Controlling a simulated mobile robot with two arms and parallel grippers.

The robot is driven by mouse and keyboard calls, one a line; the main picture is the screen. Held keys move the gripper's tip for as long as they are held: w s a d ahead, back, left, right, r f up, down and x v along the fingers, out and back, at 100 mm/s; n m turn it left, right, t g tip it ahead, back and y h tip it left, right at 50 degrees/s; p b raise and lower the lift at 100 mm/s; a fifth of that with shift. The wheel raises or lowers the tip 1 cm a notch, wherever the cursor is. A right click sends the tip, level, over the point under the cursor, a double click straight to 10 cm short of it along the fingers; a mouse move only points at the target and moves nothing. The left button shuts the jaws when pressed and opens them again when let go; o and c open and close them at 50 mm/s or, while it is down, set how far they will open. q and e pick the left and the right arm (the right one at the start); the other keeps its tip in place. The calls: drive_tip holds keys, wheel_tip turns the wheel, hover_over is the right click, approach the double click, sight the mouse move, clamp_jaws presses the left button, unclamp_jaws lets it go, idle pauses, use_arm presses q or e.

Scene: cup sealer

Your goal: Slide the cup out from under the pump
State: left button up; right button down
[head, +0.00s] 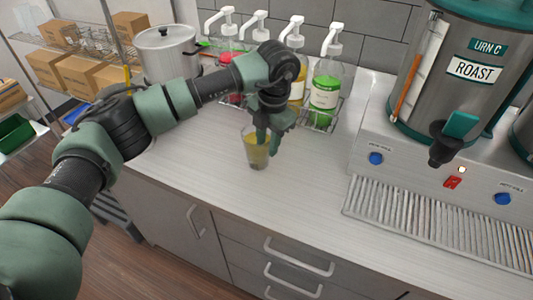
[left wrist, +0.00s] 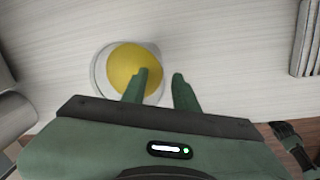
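A clear cup (head: 256,152) with yellow liquid stands upright on the light counter, in front of the pump bottles and clear of their spouts. In the left wrist view the cup (left wrist: 126,70) is seen from above. My left gripper (head: 267,140) is at the cup's rim, pointing down. Its fingers (left wrist: 162,76) are apart with a visible gap. One finger overlaps the cup's opening and the other is just right of the cup. I cannot tell whether either touches it. Pump bottles with white pumps stand behind, one green (head: 324,92), one yellow (head: 297,90); my arm partly hides the others.
A metal urn (head: 440,75) on a base with a slatted drip tray (head: 440,228) stands at the right. A steel pot (head: 167,55) is at the back left. The counter (head: 300,170) is bare right of the cup and in front of it, up to its edge.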

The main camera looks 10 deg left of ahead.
use_arm(q)
wheel_tip(320, 180, up, 4)
drive_tip(key=shift+s+d+f+b, duration=0.1)
drive_tip(key=shift+d+f+b, duration=0.1)
drive_tip(key=shift+b, duration=0.2)
